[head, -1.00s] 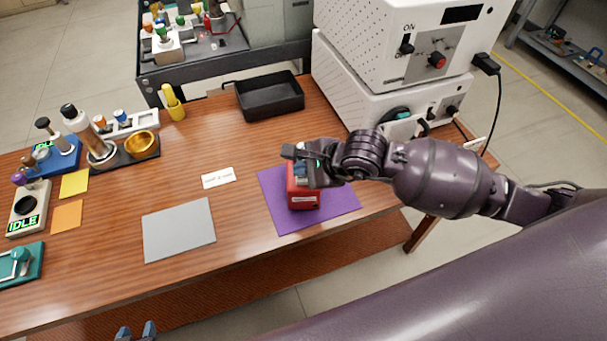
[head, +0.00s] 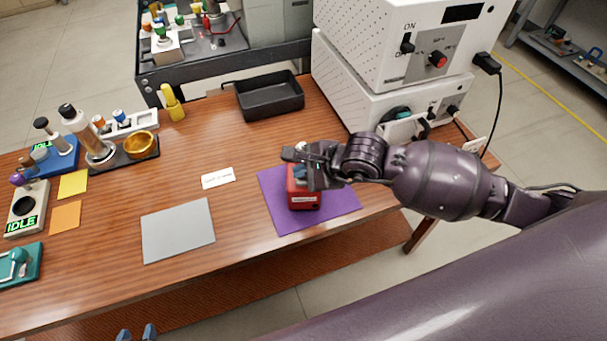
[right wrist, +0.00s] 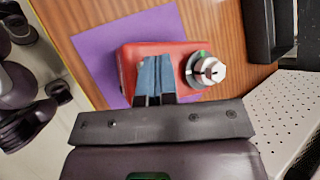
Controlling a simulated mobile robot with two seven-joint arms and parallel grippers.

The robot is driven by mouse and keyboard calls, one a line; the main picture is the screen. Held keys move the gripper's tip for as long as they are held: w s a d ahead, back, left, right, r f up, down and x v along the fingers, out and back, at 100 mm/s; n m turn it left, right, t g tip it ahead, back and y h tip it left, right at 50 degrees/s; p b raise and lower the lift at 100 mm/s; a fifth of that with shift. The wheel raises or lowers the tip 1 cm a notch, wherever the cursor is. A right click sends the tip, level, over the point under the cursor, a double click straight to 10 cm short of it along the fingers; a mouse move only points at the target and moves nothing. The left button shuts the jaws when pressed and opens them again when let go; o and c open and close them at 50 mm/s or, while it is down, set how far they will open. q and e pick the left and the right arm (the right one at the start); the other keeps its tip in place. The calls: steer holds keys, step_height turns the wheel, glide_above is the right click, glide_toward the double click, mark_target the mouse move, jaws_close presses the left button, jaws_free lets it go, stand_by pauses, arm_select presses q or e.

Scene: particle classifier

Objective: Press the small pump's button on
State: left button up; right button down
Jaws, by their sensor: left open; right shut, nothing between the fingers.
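The small pump is a red box (head: 304,200) on a purple mat (head: 344,208) at the table's front right. In the right wrist view the red pump (right wrist: 133,60) has a round silver and white fitting (right wrist: 207,70) with a little green beside it. My right gripper (head: 300,175) is over the pump, its fingers shut and empty. In the right wrist view its blue fingertips (right wrist: 155,70) lie over the top of the pump; whether they touch it I cannot tell. The button is not clearly seen. My left gripper (head: 136,334) shows only its fingertips, apart, at the bottom edge.
A black tray (head: 270,97) stands behind the pump. White instrument boxes (head: 390,95) stand at the back right. A grey mat (head: 178,230) and a white label card (head: 218,178) lie left of the purple mat. Devices with IDLE displays (head: 22,224) stand at the far left.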

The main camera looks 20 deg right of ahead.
arm_select(q)
steer(key=shift+s+f, duration=0.15)
steer(key=shift+f, duration=0.1)
arm_select(e)
steer(key=shift+f, duration=0.25)
arm_select(q)
steer(key=shift+w, duration=0.35)
arm_select(e)
steer(key=shift+f, duration=0.3)
arm_select(q)
steer(key=shift+s+f, duration=0.1)
steer(key=shift+s, duration=0.15)
arm_select(e)
steer(key=shift+r, duration=0.3)
steer(key=shift+r+p, duration=0.6)
steer(key=shift+r, duration=0.4)
arm_select(q)
steer(key=shift+w+r, duration=0.35)
steer(key=shift+r, duration=0.3)
steer(key=shift+w+r, duration=0.3)
steer(key=shift+r, duration=0.35)
